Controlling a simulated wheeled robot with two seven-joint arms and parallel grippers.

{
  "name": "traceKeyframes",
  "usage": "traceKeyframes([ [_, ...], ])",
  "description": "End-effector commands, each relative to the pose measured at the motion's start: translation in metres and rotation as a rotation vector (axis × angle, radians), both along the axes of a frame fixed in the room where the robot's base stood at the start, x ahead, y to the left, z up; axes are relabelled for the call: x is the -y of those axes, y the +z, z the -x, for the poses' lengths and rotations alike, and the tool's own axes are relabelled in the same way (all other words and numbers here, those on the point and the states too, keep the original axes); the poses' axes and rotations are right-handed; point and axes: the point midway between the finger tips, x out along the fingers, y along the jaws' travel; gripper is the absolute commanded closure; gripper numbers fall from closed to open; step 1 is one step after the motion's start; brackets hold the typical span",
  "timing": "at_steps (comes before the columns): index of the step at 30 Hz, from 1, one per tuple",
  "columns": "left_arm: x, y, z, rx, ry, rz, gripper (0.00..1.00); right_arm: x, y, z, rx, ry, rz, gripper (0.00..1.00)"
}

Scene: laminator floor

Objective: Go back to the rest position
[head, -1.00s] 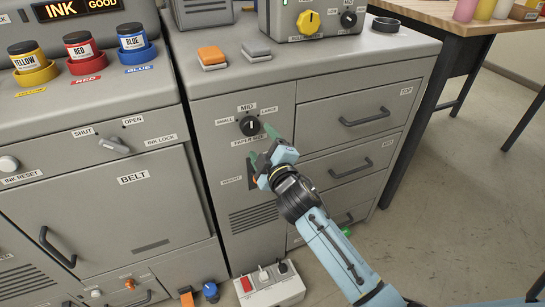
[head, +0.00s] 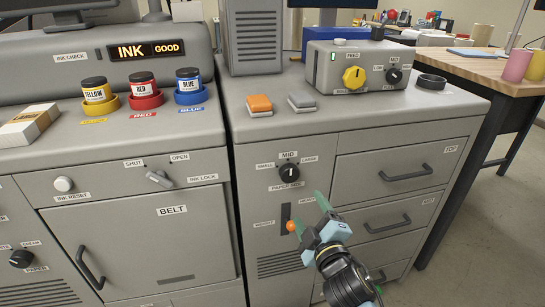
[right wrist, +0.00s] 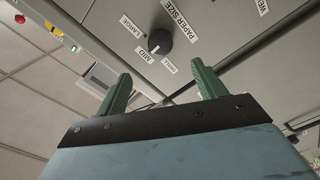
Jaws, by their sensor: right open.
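My right gripper (head: 310,220) is in front of the grey cabinet, below and to the right of the black paper-size knob (head: 289,172). Its two green fingers are apart with nothing between them. In the right wrist view the open fingers (right wrist: 158,92) point toward the cabinet face, and the paper-size knob (right wrist: 160,42) shows beyond them, apart from them. The orange weight lever (head: 291,226) is just left of the fingers in the head view. My left gripper is not in view.
A control box with a yellow knob (head: 354,77) stands on the cabinet top, with orange (head: 259,105) and grey (head: 302,101) pads beside it. Three ink jars stand on the left machine. A wooden table (head: 490,66) is at the right. Open floor (head: 480,225) lies at lower right.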

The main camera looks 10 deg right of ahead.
Motion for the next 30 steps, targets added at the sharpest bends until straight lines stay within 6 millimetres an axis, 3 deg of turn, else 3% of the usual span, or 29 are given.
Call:
traceKeyframes([
  [2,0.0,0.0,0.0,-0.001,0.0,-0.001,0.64,0.0,-0.01,0.0,-0.021,0.002,-0.008,0.3],
  [5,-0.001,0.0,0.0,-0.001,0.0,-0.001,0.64,0.001,-0.047,0.002,-0.099,0.003,-0.035,0.3],
  [8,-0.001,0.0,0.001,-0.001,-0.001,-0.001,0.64,0.004,-0.11,0.012,-0.231,0.0,-0.089,0.3],
  [12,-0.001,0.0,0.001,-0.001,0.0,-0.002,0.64,0.012,-0.213,0.046,-0.454,-0.033,-0.188,0.3],
  [14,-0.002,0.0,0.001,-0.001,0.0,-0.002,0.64,0.017,-0.254,0.067,-0.544,-0.056,-0.229,0.3],
  [17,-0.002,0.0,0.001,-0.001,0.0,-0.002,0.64,0.026,-0.317,0.11,-0.694,-0.106,-0.298,0.3],
  [21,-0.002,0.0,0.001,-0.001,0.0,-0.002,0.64,0.043,-0.394,0.184,-0.895,-0.203,-0.387,0.3],
  [23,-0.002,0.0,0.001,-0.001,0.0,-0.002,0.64,0.05,-0.422,0.22,-0.976,-0.254,-0.423,0.3],
  [27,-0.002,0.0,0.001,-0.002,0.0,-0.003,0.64,0.069,-0.474,0.311,-1.151,-0.391,-0.499,0.3],
  [30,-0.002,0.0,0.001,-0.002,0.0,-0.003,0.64,0.082,-0.497,0.371,-1.252,-0.49,-0.54,0.3],
])
